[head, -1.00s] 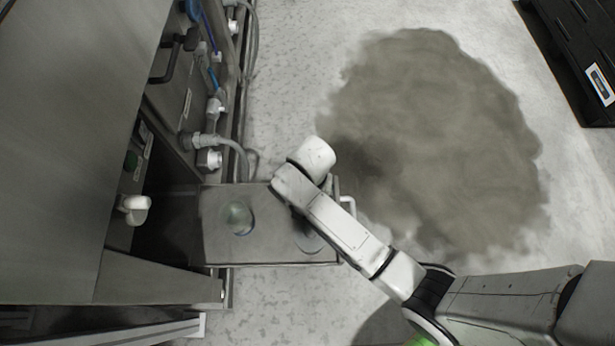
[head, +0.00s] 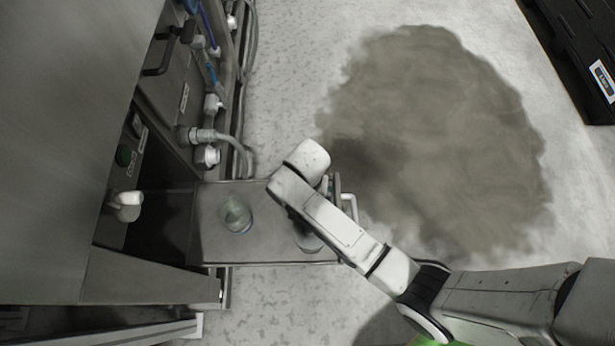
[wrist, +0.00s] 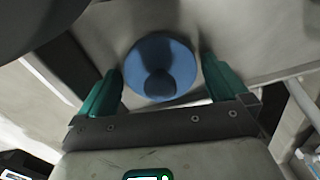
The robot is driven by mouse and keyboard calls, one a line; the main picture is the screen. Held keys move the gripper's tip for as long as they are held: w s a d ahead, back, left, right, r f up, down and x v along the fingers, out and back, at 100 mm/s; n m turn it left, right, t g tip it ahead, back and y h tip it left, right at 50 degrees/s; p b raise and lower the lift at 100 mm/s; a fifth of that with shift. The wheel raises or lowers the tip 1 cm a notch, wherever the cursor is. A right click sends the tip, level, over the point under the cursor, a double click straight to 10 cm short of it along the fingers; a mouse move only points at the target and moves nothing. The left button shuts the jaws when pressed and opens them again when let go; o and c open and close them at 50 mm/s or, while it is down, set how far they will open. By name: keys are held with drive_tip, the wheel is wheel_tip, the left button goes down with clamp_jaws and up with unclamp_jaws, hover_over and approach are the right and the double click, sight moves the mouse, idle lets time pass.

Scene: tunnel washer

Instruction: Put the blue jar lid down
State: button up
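The blue jar lid (wrist: 160,65), round with a darker knob in its middle, shows in the wrist view against a pale grey surface. My gripper (wrist: 162,66) has two green fingers spread wide on either side of the lid. Narrow gaps seem to show between fingertips and rim, and nothing is on the knob. A clear greenish jar (head: 236,214) stands on the left of a grey metal cart top (head: 270,250). A greyish round thing (head: 308,241) shows partly under my arm on its right; I cannot tell what it is.
The steel washer (head: 70,120), with pipes and valves, stands left of the cart. A large dark wet patch (head: 440,140) covers the floor. A black crate (head: 575,50) stands at the far right.

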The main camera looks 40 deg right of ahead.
drive_tip(key=shift+r, duration=0.1)
wheel_tip(320, 180, up, 12)
drive_tip(key=p, duration=0.6)
drive_tip(key=s+d+r+n, duration=0.3)
drive_tip(key=s+d+n, duration=0.1)
drive_tip(key=s, duration=0.4)
drive_tip(key=s+d+r+n+t, duration=0.1)
drive_tip(key=s+d+r+n, duration=0.2)
drive_tip(key=s, duration=0.5)
drive_tip(key=shift+s+d+r+n, duration=0.2)
drive_tip(key=shift+d+r+n, duration=0.25)
drive_tip(key=shift+n, duration=0.45)
wheel_tip(320, 180, up, 14)
drive_tip(key=p, duration=1.7)
